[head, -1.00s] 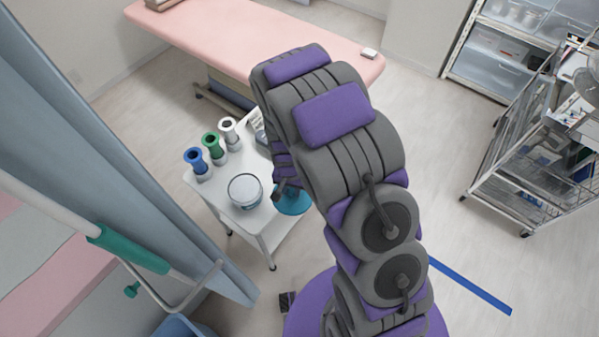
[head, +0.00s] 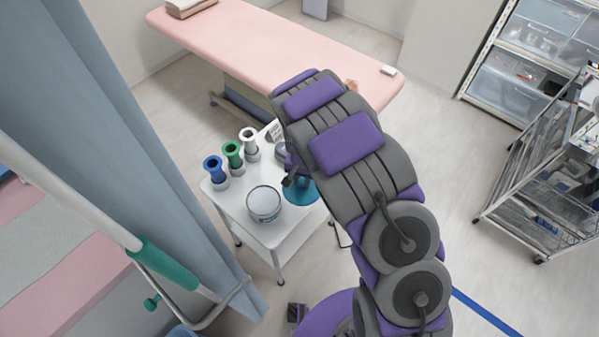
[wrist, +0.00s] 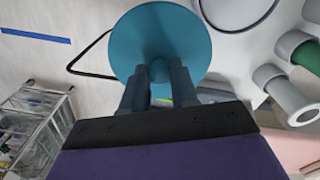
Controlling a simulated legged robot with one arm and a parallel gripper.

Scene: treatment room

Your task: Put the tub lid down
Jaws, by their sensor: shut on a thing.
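The tub lid (head: 303,193) is a round teal disc with a knob. My gripper (wrist: 159,78) is shut on its knob, and the disc also shows in the wrist view (wrist: 185,40). In the head view the lid is at the right part of the white trolley top (head: 238,202), partly hidden by my arm. I cannot tell whether it touches the trolley top. The tub (head: 264,203), round and pale grey, stands to the left of the lid near the front edge of the trolley.
Blue (head: 214,170), green (head: 233,154) and white (head: 250,142) rolls stand along the trolley's left back side. A grey-blue curtain (head: 120,150) hangs at left. A pink treatment bed (head: 270,50) is behind. A wire cart (head: 540,170) stands at right.

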